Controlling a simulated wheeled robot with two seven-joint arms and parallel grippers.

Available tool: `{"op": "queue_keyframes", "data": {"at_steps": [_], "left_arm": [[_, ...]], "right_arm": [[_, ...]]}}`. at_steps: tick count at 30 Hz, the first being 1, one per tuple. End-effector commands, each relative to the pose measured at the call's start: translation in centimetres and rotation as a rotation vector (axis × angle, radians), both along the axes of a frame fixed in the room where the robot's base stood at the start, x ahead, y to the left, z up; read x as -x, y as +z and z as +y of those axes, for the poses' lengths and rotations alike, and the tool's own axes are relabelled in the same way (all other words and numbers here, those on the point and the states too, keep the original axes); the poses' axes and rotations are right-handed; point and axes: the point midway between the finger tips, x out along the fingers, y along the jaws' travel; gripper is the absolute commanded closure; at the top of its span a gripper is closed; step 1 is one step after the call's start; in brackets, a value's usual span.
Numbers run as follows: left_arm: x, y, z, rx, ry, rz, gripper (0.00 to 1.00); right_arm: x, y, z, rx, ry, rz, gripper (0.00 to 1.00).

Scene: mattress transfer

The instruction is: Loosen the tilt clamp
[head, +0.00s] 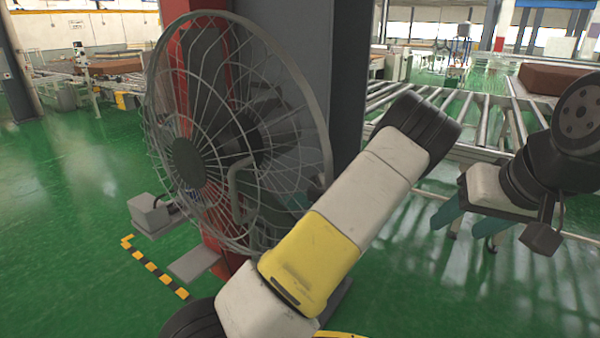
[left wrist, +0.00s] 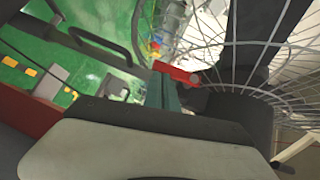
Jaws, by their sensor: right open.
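A large wire-caged fan (head: 240,130) stands in the head view in front of a red upright (head: 220,225). In the left wrist view its cage (left wrist: 255,45) fills the upper right. A small red piece (left wrist: 177,72), which looks like the clamp's lever, shows there beside the cage. My left gripper (left wrist: 165,85) has its teal fingers right at this red piece. They look close together, but I cannot tell whether they touch or grip it. My right gripper (head: 466,220) is open and empty, right of the fan, well away from it.
A dark pillar (head: 345,80) stands behind the fan. A roller conveyor (head: 480,110) with a brown mattress (head: 555,78) is at the back right. A grey box (head: 150,212) and yellow-black floor tape (head: 155,268) are at the fan's left. Green floor is open at far left.

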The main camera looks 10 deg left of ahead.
Motion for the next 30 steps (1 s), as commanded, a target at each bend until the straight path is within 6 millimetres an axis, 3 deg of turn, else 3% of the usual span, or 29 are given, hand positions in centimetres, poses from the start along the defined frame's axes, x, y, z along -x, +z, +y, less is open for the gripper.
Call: {"op": "queue_keyframes", "data": {"at_steps": [22,30], "left_arm": [[0.2,-0.2,-0.1,0.001,0.000,0.000,1.00],[-1.4,0.3,-3.4,0.000,-0.004,-0.003,1.00]], "right_arm": [[0.0,0.0,0.0,0.000,0.000,0.000,0.45],[0.0,0.0,0.0,0.000,0.000,0.000,0.45]]}}
